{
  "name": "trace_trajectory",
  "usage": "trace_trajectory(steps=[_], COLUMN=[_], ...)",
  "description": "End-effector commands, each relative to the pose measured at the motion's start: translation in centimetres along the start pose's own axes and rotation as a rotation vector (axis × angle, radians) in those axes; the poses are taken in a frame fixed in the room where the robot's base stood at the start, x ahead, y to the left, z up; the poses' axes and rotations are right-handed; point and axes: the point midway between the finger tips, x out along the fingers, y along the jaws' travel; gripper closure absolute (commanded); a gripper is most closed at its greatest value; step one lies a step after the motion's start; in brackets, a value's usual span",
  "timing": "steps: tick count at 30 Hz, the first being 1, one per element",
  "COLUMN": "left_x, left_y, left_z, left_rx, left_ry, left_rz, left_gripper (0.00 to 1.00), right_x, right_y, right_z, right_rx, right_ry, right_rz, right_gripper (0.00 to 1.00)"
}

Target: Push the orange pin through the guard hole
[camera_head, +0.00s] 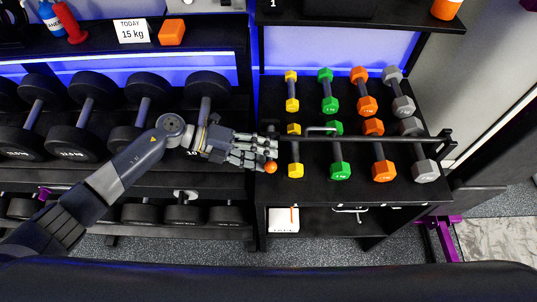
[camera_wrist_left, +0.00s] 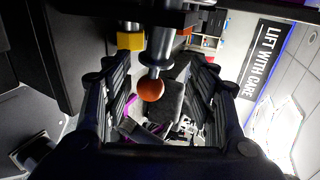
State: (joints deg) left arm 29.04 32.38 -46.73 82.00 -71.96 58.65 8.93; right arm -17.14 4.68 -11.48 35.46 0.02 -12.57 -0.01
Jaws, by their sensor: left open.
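The orange pin's round knob (camera_head: 270,167) shows just below the fingertips of my left gripper (camera_head: 270,152), at the left end of the dumbbell rack. In the left wrist view the orange knob (camera_wrist_left: 150,90) sits on the end of a grey metal shaft, between the two spread fingers of my left gripper (camera_wrist_left: 155,84). The fingers look apart from the knob on both sides. The black guard bar (camera_head: 375,138) runs across the front of the small dumbbells. The guard hole is hidden, and I cannot tell how the shaft sits in it. My right gripper is not in view.
Yellow, green (camera_head: 340,172), orange and grey dumbbells stand right behind and below the bar. Large black dumbbells (camera_head: 90,95) fill the left rack. A purple stand (camera_head: 441,235) is at lower right.

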Motion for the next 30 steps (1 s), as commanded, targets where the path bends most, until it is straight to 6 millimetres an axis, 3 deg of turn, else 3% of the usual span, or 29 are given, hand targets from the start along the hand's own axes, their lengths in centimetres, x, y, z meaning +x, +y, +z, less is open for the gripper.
trace_trajectory(steps=[6, 12, 18, 26, 30], left_x=[-5.0, -8.4, -9.7, -9.8, -9.6], left_y=[0.0, 0.0, -0.1, -0.1, -0.1], left_z=[0.1, 0.1, 0.0, 0.1, 0.1], left_rx=[0.001, 0.002, 0.002, 0.002, 0.007], left_ry=[-0.004, -0.002, -0.001, -0.001, -0.004], left_rz=[0.003, 0.001, -0.001, -0.002, -0.007], left_gripper=[0.47, 0.47, 0.47, 0.47, 0.74], right_x=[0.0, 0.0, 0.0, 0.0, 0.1], right_y=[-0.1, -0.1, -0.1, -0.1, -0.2], right_z=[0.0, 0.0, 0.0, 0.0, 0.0], right_rx=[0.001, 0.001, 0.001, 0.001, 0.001], right_ry=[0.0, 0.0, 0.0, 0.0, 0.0], right_rz=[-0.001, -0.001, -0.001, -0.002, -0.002], right_gripper=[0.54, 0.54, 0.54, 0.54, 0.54])
